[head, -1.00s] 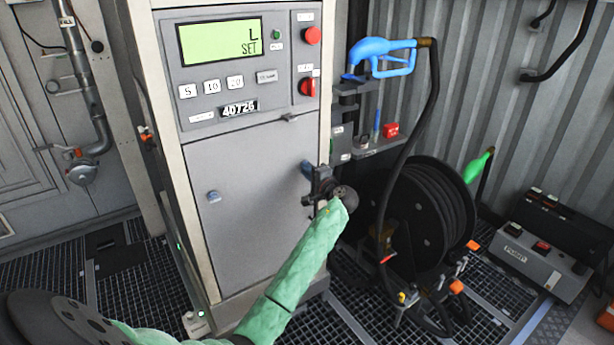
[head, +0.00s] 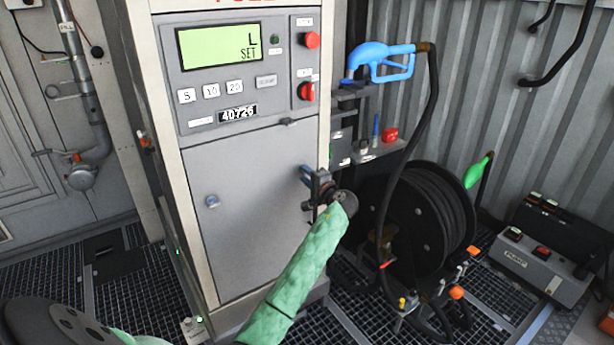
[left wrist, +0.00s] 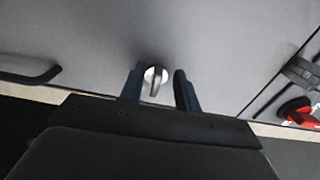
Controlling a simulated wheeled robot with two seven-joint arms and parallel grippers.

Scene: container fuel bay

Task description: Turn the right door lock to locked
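The grey cabinet door (head: 250,220) is closed below the dispenser's display panel. The right door lock (left wrist: 155,76) is a round silver disc with a raised grip bar, which looks roughly upright in the left wrist view. My left gripper (left wrist: 161,88) is open, with one blue finger on each side of this lock. The left finger is very close to the disc; I cannot tell whether it touches. In the head view my left gripper (head: 307,175) is at the door's right edge and hides the right lock. The left door lock (head: 212,201) is uncovered. My right gripper is not in view.
Above the door are the display panel (head: 222,42) and a red rotary switch (head: 307,91). A blue fuel nozzle (head: 380,60) and a black hose reel (head: 425,220) stand close to the right of my left arm. Grating covers the floor.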

